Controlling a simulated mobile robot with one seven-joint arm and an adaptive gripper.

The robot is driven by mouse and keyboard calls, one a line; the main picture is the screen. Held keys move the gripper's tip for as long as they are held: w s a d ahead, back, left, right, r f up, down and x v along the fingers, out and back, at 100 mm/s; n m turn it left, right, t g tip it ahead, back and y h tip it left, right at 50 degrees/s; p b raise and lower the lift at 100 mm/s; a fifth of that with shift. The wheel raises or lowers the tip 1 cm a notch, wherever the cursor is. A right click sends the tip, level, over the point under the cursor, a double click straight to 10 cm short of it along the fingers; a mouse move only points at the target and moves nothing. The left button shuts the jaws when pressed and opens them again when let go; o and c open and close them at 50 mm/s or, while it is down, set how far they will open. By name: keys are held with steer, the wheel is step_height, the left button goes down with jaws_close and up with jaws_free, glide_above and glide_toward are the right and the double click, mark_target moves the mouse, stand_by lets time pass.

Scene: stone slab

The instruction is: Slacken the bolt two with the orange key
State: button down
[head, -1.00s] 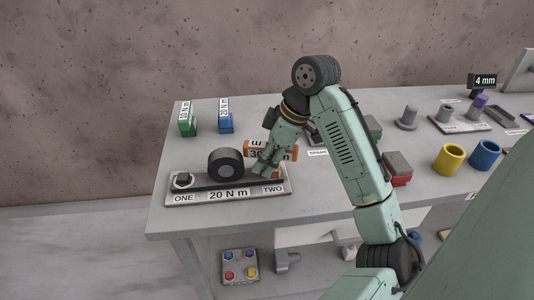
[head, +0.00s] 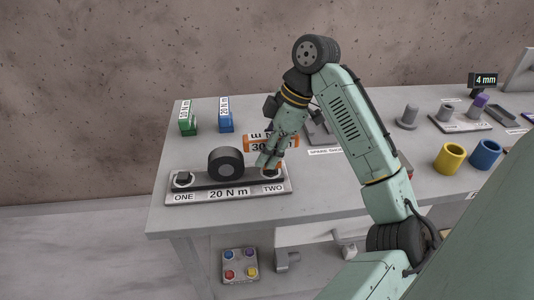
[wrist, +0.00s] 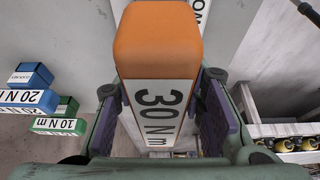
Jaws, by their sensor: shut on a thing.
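My gripper (head: 268,160) is shut on the orange key (head: 284,142), marked 30 N m. In the wrist view the orange key (wrist: 158,40) sits between the two fingers, its label facing the camera. Bolt two (head: 271,172) is at the right end of the grey plate (head: 205,199), by the word TWO. My fingertips are just above and beside bolt two in the head view; I cannot tell whether the key touches it. Bolt one (head: 183,178) is at the plate's left end. The plate reads 20 N m.
A black wheel (head: 226,163) stands on the dark bar between the bolts. Yellow (head: 449,158) and blue (head: 485,155) cups are at the right. The front left tabletop is clear.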

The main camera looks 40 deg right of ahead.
mark_target(264, 136)
steer(key=shift+r, duration=0.5)
steer(key=shift+r, duration=2.5)
steer(key=shift+f, duration=0.1)
